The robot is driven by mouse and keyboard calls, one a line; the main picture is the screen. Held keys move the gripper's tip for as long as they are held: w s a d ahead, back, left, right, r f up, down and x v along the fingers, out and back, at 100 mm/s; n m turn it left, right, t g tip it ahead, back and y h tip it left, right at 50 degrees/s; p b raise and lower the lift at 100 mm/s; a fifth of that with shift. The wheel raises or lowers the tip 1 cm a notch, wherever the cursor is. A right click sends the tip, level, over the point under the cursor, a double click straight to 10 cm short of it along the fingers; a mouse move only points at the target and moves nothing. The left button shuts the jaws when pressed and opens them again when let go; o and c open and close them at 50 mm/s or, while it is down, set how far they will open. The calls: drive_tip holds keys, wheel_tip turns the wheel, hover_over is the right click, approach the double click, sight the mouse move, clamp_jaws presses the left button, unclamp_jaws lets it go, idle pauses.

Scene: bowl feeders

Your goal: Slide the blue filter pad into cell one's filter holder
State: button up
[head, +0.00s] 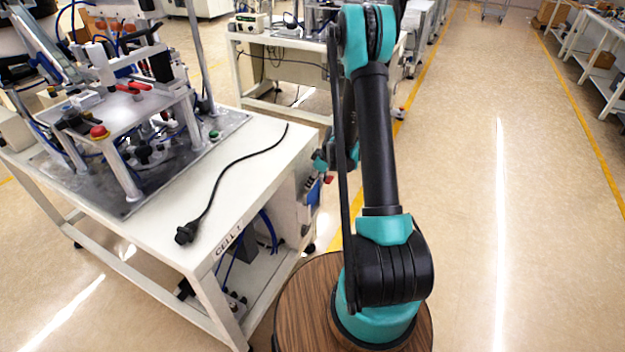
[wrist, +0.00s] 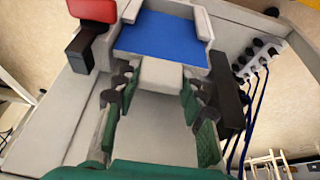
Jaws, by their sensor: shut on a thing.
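In the wrist view the blue filter pad (wrist: 160,38) lies flat between the raised white side walls of the filter holder (wrist: 203,22). A pale grip tab (wrist: 161,75) extends from its near edge. My gripper (wrist: 160,85) is shut on this tab, with one dark fingertip at each side. In the head view, my gripper (head: 322,160) is at the right side of the bench marked CELL 1 (head: 230,237), mostly hidden behind my arm. A small blue patch (head: 313,191) shows just below it. How deep the pad sits is unclear.
A red block on a black bracket (wrist: 92,10) stands left of the holder. Blue tubes with black fittings (wrist: 258,75) run on the right. A black cable (head: 215,190) lies on the bench top.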

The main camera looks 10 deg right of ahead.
drive_tip(key=o, duration=1.2)
drive_tip(key=v, duration=1.2)
drive_tip(key=shift+a, duration=0.1)
drive_tip(key=s+r+m+h, duration=0.1)
drive_tip(key=s+r+m, duration=0.1)
drive_tip(key=s, duration=0.7)
drive_tip(key=s+r+m+t+h, duration=0.1)
drive_tip(key=s+r+m, duration=0.2)
drive_tip(key=s, duration=0.6)
drive_tip(key=s+r+m+h, duration=0.1)
drive_tip(key=s+r+m, duration=0.2)
drive_tip(key=s, duration=0.6)
drive_tip(key=shift+s+r+m+h, duration=0.1)
drive_tip(key=shift+s+m+h, duration=0.1)
drive_tip(key=shift+m, duration=0.5)
drive_tip(key=shift+s+m+h, duration=0.1)
drive_tip(key=shift+m+h, duration=0.1)
drive_tip(key=shift+m, duration=0.5)
